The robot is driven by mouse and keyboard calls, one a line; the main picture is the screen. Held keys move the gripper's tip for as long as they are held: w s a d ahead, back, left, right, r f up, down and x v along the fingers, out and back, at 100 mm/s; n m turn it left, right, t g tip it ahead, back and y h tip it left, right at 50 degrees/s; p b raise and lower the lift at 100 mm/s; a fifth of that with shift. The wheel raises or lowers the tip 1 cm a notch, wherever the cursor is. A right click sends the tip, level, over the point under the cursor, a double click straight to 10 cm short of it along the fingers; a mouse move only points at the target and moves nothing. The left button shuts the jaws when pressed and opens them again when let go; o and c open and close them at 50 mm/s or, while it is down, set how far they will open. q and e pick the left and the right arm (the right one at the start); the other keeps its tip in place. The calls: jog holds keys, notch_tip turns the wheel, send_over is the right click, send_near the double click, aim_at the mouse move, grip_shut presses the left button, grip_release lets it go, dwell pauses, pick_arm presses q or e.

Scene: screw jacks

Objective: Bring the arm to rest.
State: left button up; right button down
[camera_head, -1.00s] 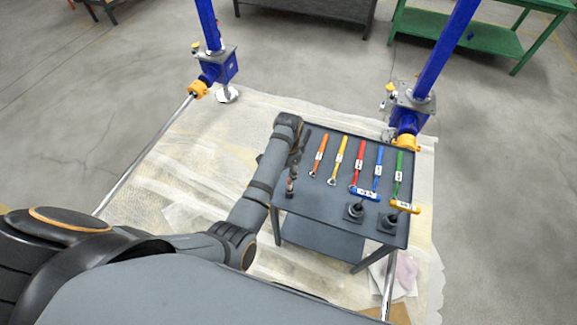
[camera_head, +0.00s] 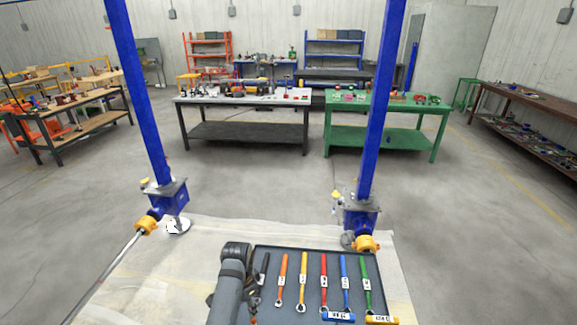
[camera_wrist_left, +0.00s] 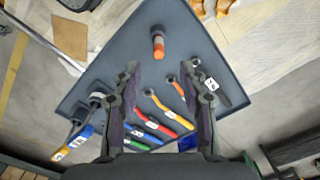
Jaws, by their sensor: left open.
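My left arm (camera_head: 234,275) comes in from the bottom edge in the head view, over the left side of the dark grey tool table (camera_head: 262,252). Its gripper is mostly hidden there behind the arm. In the left wrist view my left gripper (camera_wrist_left: 160,70) has its two fingers spread apart, with nothing held between them. The table top (camera_wrist_left: 185,25) lies beyond the fingers. An upright tool with an orange end (camera_wrist_left: 158,43) stands on it, apart from the fingers. My right gripper is in neither view.
A row of coloured-handled tools, including a red one (camera_head: 323,268), lies on the table. Blue screw-jack columns (camera_head: 140,95) (camera_head: 383,95) stand left and right. Workbenches, one green (camera_head: 390,140), stand farther back across open floor.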

pick_arm(q)
jog(key=s+a+n+t, duration=0.2)
jog(key=s+a+n, duration=0.3)
jog(key=s+a, duration=0.45)
jog(key=s+d+r+n+t, duration=0.1)
jog(key=s+r+n+t, duration=0.3)
jog(key=s, duration=0.6)
notch_tip(320, 180, down, 25)
jog(key=a+m+g+b, duration=0.1)
jog(key=a+g+b, duration=0.1)
jog(key=g+b, duration=0.15)
jog(key=s+a+f+g+b, duration=0.1)
jog(key=s+f, duration=1.9)
jog(key=f, duration=0.1)
jog(key=shift+a+f+y+b, duration=0.4)
jog(key=shift+s+g, duration=0.1)
jog(key=shift+g, duration=0.15)
